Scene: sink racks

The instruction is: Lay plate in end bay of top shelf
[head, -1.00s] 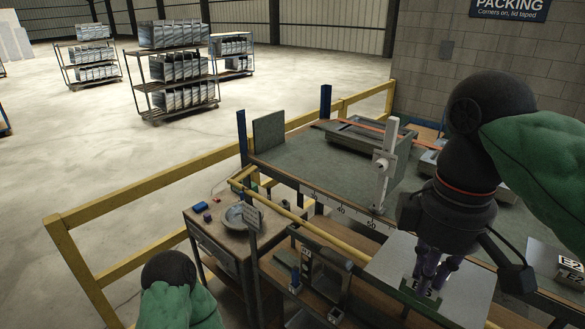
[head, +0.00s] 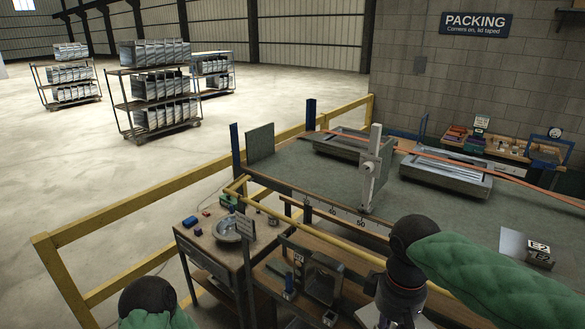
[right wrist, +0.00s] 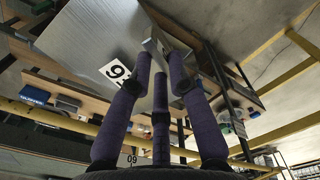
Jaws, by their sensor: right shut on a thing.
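My right gripper (right wrist: 155,65) is shut on a flat silver plate (right wrist: 85,45) with a white label on its face, in the right wrist view. The label is partly covered by a finger. In the head view my right gripper (head: 405,318) is cut off by the bottom edge, and only a sliver of the plate (head: 367,315) shows beside it. Wheeled racks stand far back left; the middle rack (head: 122,108) has shelves filled with several silver sinks. I cannot tell which shelf the task means. My left gripper is out of view.
A long bench (head: 280,165) with an upright white gauge (head: 372,170) and grey trays lies ahead. A small table (head: 205,245) holds a round dish (head: 232,228). A yellow rail (head: 130,215) runs between me and the open floor.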

